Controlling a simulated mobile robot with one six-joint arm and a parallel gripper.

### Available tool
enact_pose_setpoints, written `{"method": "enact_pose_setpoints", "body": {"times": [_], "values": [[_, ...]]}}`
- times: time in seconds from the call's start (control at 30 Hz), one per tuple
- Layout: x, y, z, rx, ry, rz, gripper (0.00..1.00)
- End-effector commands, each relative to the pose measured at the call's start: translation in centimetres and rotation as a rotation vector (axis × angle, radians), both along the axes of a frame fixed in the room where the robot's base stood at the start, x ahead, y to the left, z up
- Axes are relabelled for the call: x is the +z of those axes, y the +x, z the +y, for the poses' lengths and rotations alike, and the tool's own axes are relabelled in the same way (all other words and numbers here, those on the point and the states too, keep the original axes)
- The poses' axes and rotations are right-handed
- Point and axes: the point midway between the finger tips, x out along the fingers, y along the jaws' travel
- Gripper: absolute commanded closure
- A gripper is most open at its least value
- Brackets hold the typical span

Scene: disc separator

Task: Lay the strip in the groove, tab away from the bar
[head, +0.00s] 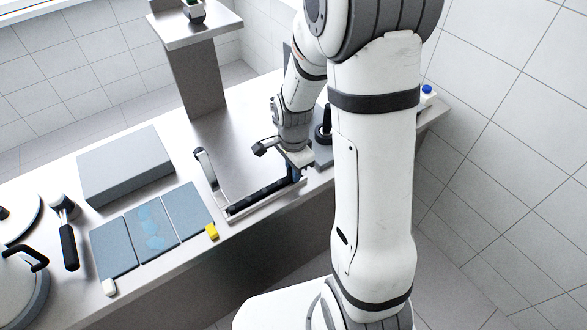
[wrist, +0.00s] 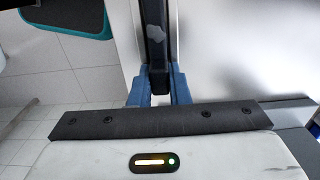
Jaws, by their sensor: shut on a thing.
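The strip (head: 262,190) is long, narrow and black. My gripper (head: 296,174) is shut on its right end, with the blue fingers on either side. In the wrist view the strip (wrist: 154,45) runs away from between the blue fingers (wrist: 158,92), with a pale grey patch on top; I cannot tell whether that is the tab. A pale narrow rail (head: 240,214) runs along the strip's front side near the counter edge. The groove is not clearly visible, and I cannot tell whether the strip touches it. A raised bar-like arm (head: 207,168) stands at the left end.
Blue-grey panels (head: 112,250) with a yellow block (head: 211,231) lie to the left. A grey box (head: 126,165), a black-handled tool (head: 68,245) and pots are farther left. A post (head: 195,80) stands behind. Bare counter (head: 235,140) lies behind the strip.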

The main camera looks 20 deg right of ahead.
Motion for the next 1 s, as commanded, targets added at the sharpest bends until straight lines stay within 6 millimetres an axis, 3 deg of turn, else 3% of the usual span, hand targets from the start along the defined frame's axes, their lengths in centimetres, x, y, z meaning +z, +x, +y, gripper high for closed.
{"method": "enact_pose_setpoints", "body": {"times": [0.2, 0.23, 0.53, 0.8, 1.0], "values": [[-0.2, 0.0, -0.1, -0.001, 0.0, 0.0, 1.0], [-0.2, 0.0, -0.1, -0.002, 0.0, 0.0, 0.82], [-0.2, 0.0, -0.1, -0.001, 0.0, 0.001, 0.59], [0.1, 0.0, -0.1, -0.001, 0.0, 0.001, 0.59], [3.0, 0.1, -0.1, -0.001, 0.0, -0.005, 0.59]]}}
